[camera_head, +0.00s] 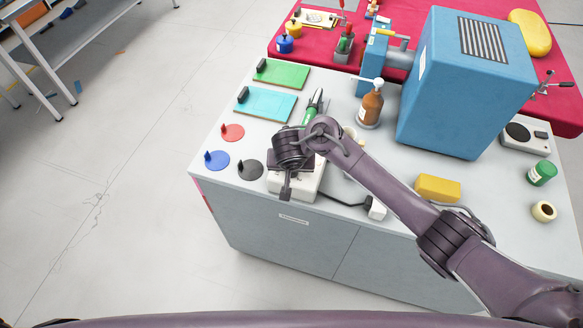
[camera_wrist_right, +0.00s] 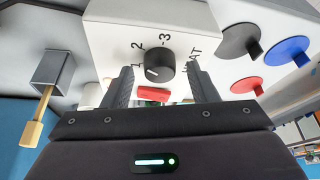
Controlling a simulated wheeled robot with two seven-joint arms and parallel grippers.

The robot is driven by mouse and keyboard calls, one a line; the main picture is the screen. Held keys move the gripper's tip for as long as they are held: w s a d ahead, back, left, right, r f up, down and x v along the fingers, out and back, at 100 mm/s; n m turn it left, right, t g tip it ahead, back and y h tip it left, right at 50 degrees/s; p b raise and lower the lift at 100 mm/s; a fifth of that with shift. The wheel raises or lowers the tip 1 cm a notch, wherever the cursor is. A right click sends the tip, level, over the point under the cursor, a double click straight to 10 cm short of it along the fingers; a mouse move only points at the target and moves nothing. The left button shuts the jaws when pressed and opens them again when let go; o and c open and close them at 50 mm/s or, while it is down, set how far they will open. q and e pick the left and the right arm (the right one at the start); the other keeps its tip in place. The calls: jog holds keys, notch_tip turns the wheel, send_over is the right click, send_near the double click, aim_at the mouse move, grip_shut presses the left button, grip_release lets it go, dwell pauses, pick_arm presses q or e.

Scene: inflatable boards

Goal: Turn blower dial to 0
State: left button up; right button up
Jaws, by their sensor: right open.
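The blower is a white box (camera_head: 281,184) near the front edge of the grey cabinet top; my right arm hides much of it. Its black round dial (camera_wrist_right: 160,68) shows in the right wrist view, with printed marks 1, 2 and 3 around it. The dial's white line points to the lower left, close to the 1. No 0 mark is visible. A red switch (camera_wrist_right: 153,93) sits beside the dial. My right gripper (camera_wrist_right: 160,76) is open, with one fingertip on each side of the dial; contact is not visible. In the head view my right gripper (camera_head: 286,184) is over the box.
Red (camera_head: 232,132), blue (camera_head: 216,160) and black (camera_head: 250,169) discs with handles lie left of the blower. A brown pump bottle (camera_head: 371,106) and large blue box (camera_head: 460,95) stand behind. A yellow block (camera_head: 438,188) lies right. A cable runs to a plug (camera_head: 376,208).

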jog(key=shift+f, duration=0.15)
jog(key=c, duration=1)
jog(key=shift+o, duration=0.2)
